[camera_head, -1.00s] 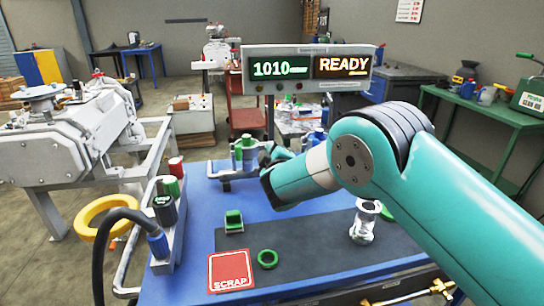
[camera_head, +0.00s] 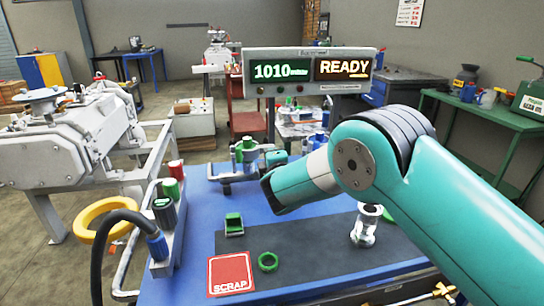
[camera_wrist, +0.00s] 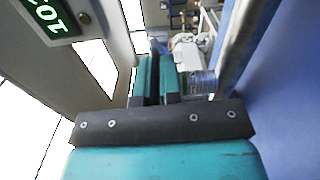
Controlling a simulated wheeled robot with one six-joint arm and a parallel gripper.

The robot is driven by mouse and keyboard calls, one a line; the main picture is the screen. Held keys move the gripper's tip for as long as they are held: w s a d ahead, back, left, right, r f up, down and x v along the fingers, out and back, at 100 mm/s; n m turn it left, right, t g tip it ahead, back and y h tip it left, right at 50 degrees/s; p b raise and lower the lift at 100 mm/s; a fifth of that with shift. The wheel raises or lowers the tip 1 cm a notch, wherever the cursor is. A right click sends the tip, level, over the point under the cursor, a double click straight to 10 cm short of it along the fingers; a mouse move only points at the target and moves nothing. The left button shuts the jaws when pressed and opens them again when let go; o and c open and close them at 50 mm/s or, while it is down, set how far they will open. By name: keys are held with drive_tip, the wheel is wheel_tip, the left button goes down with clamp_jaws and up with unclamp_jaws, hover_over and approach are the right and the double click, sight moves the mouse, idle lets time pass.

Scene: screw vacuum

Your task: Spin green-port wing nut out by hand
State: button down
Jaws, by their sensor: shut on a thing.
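The fixture with the green-marked port (camera_head: 247,157) stands at the back of the blue bench, left of my arm. My gripper (camera_head: 275,158) is low beside its right side, partly hidden behind my wrist. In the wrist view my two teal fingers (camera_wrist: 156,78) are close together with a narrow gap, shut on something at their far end. It appears to be the wing nut, but the nut itself is hidden by the fingers. A ribbed metal part (camera_wrist: 203,82) shows right of the fingers. How far the nut is threaded cannot be told.
A red scrap plate (camera_head: 230,274) lies in front. A hose rack (camera_head: 168,225) stands left. The display (camera_head: 310,70) reads 1010 and READY.

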drive_tip(key=shift+r, duration=0.15)
drive_tip(key=c, duration=1.3)
unclamp_jaws()
drive_tip(key=shift+w, duration=0.1)
drive_tip(key=shift+b+v, duration=2.85)
drive_tip(key=shift+v, duration=5.85)
